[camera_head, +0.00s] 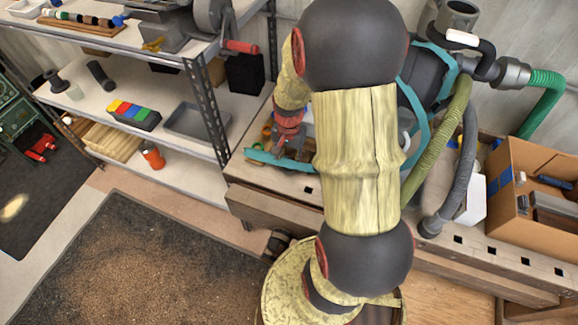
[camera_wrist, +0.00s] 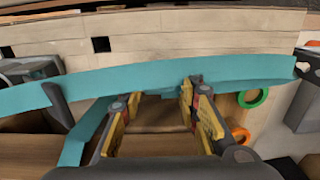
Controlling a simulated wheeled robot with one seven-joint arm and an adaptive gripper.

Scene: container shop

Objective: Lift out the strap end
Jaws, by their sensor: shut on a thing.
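A teal strap (camera_wrist: 240,72) runs across the wrist view, bending down at its left part. My gripper (camera_wrist: 162,96) has its two yellow-padded fingers at the strap's lower edge, with a piece of teal between the tips. It is shut on the strap end, though the fingers partly hide the grip. In the head view my gripper (camera_head: 290,142) is at the bench's left end, and the teal strap (camera_head: 268,158) shows beside it. More teal strap (camera_head: 412,100) loops around a dark machine behind my arm.
The wooden bench (camera_head: 262,198) lies under my gripper. Green (camera_wrist: 253,97) and orange (camera_wrist: 240,136) rings are to the right of the fingers. A metal shelf (camera_head: 208,110) stands left. A cardboard box (camera_head: 550,215) and hoses (camera_head: 465,170) are on the right.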

